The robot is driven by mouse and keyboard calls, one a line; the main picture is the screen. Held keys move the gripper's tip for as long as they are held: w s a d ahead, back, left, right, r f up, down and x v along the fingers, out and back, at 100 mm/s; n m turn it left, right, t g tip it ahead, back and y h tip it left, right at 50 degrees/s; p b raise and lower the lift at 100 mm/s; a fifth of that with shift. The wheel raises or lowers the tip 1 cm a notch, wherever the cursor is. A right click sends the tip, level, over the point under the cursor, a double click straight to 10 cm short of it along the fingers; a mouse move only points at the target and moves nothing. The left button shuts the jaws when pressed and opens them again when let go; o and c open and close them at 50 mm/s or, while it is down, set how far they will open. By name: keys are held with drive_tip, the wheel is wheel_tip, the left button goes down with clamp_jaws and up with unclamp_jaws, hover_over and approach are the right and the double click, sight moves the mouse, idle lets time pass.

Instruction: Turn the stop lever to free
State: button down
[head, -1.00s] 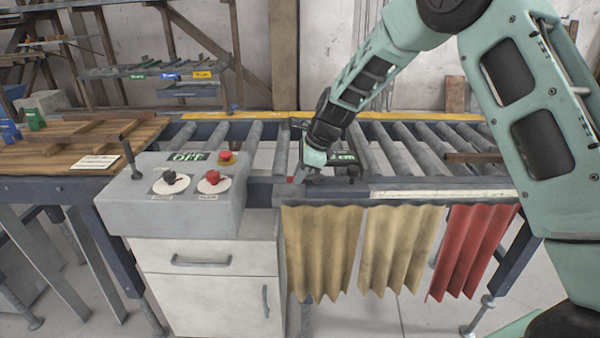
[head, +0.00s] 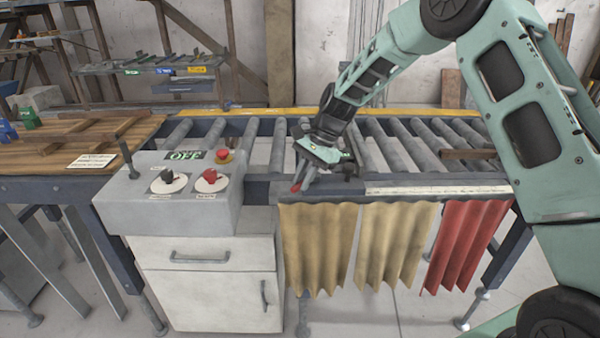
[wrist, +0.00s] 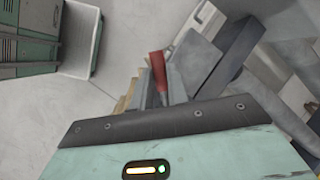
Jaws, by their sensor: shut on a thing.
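The stop lever (head: 296,187) shows as a small red grip at the front edge of the roller conveyor, just right of the grey control box. In the wrist view its red handle (wrist: 156,64) stands up between the finger ends. My gripper (head: 304,178) is shut on the lever, with the red end sticking out past the fingers. The fingers also show in the wrist view (wrist: 166,88). The lever's base and pivot are hidden by my gripper, and I cannot read any free or locked mark.
The control box (head: 150,212) carries a black knob, a red knob, a red button, an upright stick and a display reading OFF. Tan and red strip curtains (head: 318,250) hang below the conveyor's front rail. Rollers (head: 405,150) extend to the right.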

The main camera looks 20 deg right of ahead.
sight(319, 179)
drive_tip(key=shift+s+d+n+g+h+p, duration=0.3)
drive_tip(key=shift+d+n+g, duration=0.25)
drive_tip(key=shift+n, duration=0.9)
drive_tip(key=shift+s+d+n+g+h+p, duration=0.3)
drive_tip(key=shift+d+n+g+p, duration=0.25)
drive_tip(key=shift+n, duration=0.95)
drive_tip(key=shift+s+d+n+g+h+p, duration=0.25)
drive_tip(key=shift+s+d+n+g, duration=0.3)
drive_tip(key=shift+n, duration=0.9)
drive_tip(key=shift+w, duration=0.1)
drive_tip(key=c, duration=1.4)
unclamp_jaws()
drive_tip(key=shift+o, duration=0.2)
drive_tip(key=b+v, duration=0.3)
drive_tip(key=v, duration=1.4)
drive_tip(key=shift+w, duration=0.2)
drive_tip(key=shift+r, duration=0.15)
